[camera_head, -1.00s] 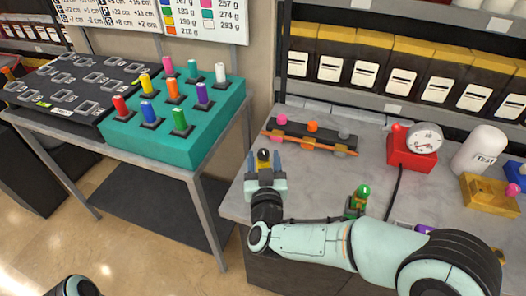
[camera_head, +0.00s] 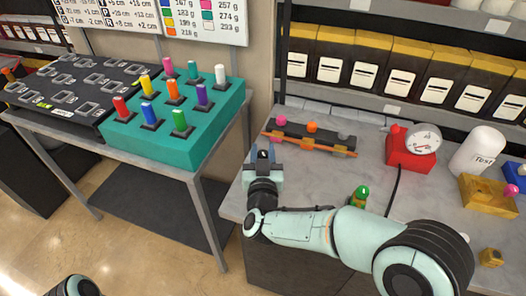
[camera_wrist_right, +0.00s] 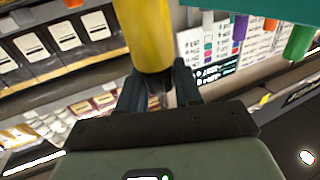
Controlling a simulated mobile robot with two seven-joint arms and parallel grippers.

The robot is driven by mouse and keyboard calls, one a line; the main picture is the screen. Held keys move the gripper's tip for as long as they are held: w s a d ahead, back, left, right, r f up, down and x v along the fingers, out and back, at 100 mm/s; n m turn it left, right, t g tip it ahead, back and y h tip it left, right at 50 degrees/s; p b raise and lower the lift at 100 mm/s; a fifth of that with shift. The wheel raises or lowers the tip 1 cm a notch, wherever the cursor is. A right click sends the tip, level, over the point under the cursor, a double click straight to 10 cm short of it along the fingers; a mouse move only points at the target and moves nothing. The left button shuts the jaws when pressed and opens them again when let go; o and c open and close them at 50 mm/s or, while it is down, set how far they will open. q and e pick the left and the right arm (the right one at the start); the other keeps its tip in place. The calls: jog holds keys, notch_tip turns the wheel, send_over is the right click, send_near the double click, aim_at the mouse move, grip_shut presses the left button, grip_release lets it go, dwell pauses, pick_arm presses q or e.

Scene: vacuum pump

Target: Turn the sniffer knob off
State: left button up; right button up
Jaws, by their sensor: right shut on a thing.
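I cannot tell which knob is the sniffer knob. In the head view, my right gripper (camera_head: 263,160) points away from me at the left end of the grey worktop (camera_head: 222,205). It is shut on a small dark piece, also seen between the fingers in the wrist view (camera_wrist_right: 160,88). There a yellow cylinder (camera_wrist_right: 148,35) rises from that piece. My left gripper is not in view.
A red gauge box (camera_head: 405,160), a white bottle (camera_head: 478,150) and a gold block with a pink knob (camera_head: 484,197) stand to the right. A green piece (camera_head: 360,197) is close behind my right forearm. A teal peg block (camera_head: 150,150) is on the left table.

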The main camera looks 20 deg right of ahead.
jog(key=o, duration=1)
jog(key=shift+c, duration=0.2)
jog(key=shift+s, duration=0.1)
jog(key=v, duration=1.3)
jog(key=shift+a, duration=0.2)
